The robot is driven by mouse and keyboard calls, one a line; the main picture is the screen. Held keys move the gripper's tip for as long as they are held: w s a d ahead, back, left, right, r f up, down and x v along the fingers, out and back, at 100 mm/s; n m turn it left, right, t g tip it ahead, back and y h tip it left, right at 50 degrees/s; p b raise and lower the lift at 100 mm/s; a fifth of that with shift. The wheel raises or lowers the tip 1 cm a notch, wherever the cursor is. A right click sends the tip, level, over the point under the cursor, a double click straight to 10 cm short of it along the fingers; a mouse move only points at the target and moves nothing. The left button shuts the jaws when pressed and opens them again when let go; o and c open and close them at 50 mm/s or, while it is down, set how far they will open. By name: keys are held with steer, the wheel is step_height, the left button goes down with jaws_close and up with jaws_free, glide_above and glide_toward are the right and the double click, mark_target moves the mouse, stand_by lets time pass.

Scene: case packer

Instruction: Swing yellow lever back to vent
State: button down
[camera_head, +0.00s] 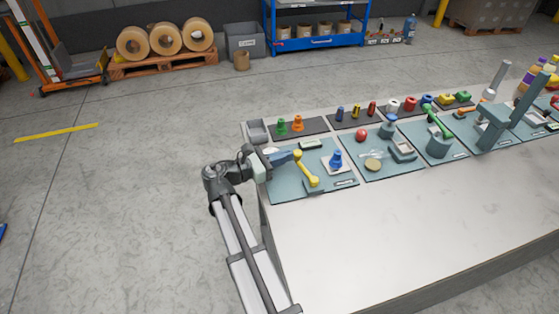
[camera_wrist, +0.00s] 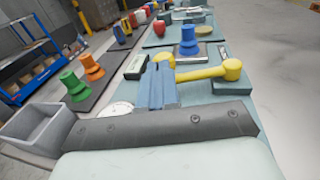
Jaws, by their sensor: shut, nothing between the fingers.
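The yellow lever (camera_head: 306,170) stands on the nearest blue-green mat, with rounded ends and a slim bar. In the wrist view the lever (camera_wrist: 205,73) runs across from behind my fingertips to a round knob on the right. My gripper (camera_head: 295,154) is shut and empty, reaching in from the left beside the lever's far end. In the wrist view my gripper's blue fingers (camera_wrist: 162,72) overlap part of the lever. I cannot tell whether they touch it. A white round dial (camera_wrist: 115,108) is partly hidden by the gripper body.
A blue stepped piece (camera_head: 336,159) stands on a white plate right of the lever. A dark-framed display (camera_head: 311,143) lies behind. Green (camera_head: 282,127) and orange (camera_head: 298,123) pieces and a grey bin (camera_head: 257,131) are farther back. The front tabletop (camera_head: 400,230) is clear.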

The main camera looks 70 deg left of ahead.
steer(key=shift+w+a, duration=0.4)
steer(key=shift+w, duration=0.2)
steer(key=shift+w+a, duration=0.35)
steer(key=shift+w, duration=0.45)
steer(key=s+a, duration=0.2)
steer(key=s, duration=1.2)
steer(key=shift+s+r, duration=0.25)
steer(key=shift+r, duration=0.1)
steer(key=shift+a, duration=0.1)
